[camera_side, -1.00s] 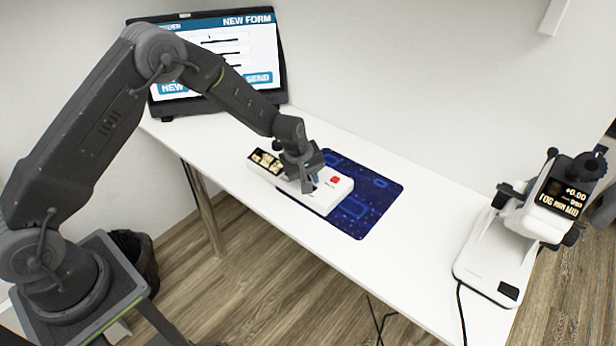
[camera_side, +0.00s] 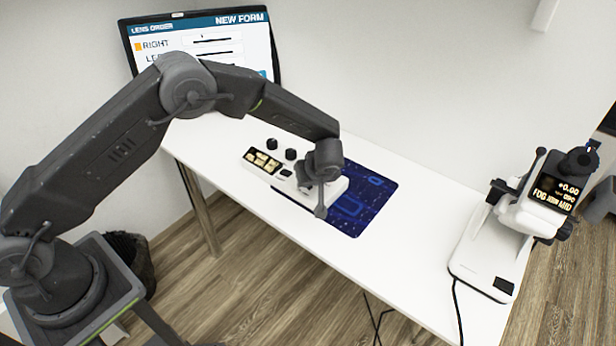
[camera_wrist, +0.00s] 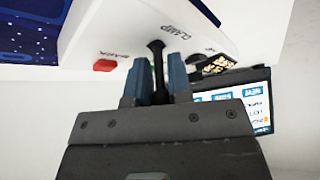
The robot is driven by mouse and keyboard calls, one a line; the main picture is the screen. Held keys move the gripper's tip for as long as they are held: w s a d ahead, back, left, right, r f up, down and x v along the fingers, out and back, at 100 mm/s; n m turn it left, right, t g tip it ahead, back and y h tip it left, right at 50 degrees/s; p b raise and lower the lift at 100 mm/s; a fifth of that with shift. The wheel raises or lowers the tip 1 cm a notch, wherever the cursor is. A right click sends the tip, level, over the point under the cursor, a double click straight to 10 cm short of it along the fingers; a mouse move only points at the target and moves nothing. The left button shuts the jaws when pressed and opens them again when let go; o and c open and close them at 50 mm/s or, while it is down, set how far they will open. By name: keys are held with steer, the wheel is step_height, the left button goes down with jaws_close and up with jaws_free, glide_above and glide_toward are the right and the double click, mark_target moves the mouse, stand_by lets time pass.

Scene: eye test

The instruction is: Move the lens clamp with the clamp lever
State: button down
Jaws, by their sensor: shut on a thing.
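The white device (camera_side: 258,172) lies on the table, partly on the blue mat, with its right part covered by my gripper in the side view. In the wrist view, the device (camera_wrist: 105,35) carries the printed word CLAMP. The black clamp lever (camera_wrist: 157,50) stands beside that word, between my gripper's two blue-grey fingers (camera_wrist: 157,80), which are shut on it. In the side view my gripper (camera_side: 320,208) is over the front right part of the device; the lever is hidden there. No separate lens clamp can be made out.
A red button (camera_wrist: 105,65) is on the device near the lever. Two black knobs (camera_side: 281,149) are at its back. A monitor (camera_side: 200,37) stands behind, and a white instrument (camera_side: 480,258) stands at the right. The table between mat (camera_side: 375,200) and instrument is clear.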

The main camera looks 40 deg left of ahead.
steer(key=shift+d+y, duration=0.25)
steer(key=shift+y, duration=0.35)
steer(key=c, duration=1.2)
jaws_free()
steer(key=v, duration=1.3)
steer(key=shift+s+d+r, duration=0.1)
steer(key=shift+d+r, duration=0.1)
steer(key=shift+d, duration=0.1)
